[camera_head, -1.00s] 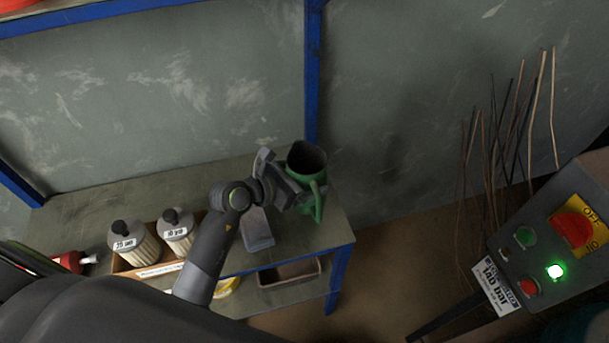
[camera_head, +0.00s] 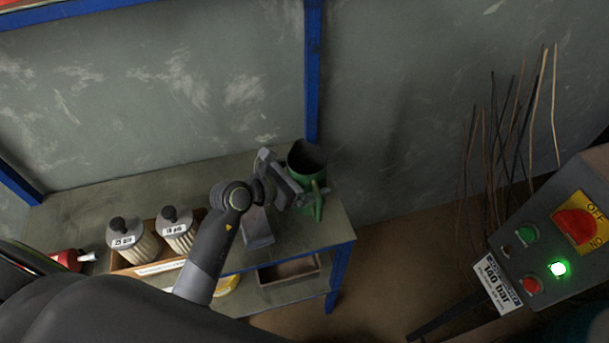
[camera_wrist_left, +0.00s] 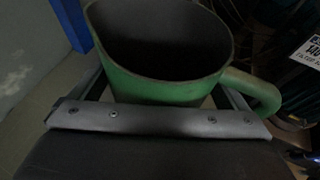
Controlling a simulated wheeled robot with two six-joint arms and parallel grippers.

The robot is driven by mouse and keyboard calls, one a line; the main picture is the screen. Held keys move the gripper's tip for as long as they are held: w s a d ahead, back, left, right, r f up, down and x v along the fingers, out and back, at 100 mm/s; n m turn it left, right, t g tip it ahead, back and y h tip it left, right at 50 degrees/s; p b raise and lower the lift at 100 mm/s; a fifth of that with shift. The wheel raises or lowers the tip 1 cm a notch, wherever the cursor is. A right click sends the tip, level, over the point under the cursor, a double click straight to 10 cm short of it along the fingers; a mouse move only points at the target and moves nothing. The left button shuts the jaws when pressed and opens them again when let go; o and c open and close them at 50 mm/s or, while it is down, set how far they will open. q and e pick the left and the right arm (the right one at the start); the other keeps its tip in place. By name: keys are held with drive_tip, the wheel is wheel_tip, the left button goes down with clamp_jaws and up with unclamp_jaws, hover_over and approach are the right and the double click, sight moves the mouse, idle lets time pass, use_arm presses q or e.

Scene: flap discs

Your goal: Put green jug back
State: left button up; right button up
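The green jug (camera_head: 315,205) stands upright, as far as I can see, at the right end of the workbench (camera_head: 340,232). It has a dark open top, and in the left wrist view the green jug (camera_wrist_left: 150,88) fills the middle with its handle to the right. My left gripper (camera_head: 290,183) is at the jug, with one finger on either side of its body. In the wrist view the left gripper (camera_wrist_left: 165,95) shows small light gaps beside the jug near the palm; contact at the fingertips is hidden. My right gripper is not in view.
A box with two pale filters (camera_head: 178,232) stands left on the bench. A grey block (camera_head: 257,228) lies beside my left arm. A blue post (camera_head: 312,75) rises behind the jug. A control box (camera_head: 570,235) and thin rods (camera_head: 515,130) are at right.

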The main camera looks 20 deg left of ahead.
use_arm(q)
drive_tip(key=shift+f, duration=0.1)
drive_tip(key=shift+s, duration=0.1)
drive_tip(key=shift+s+a, duration=0.25)
drive_tip(key=shift+s, duration=0.05)
drive_tip(key=v, duration=1.6)
drive_tip(key=shift+s+r, duration=0.15)
drive_tip(key=shift+r, duration=0.3)
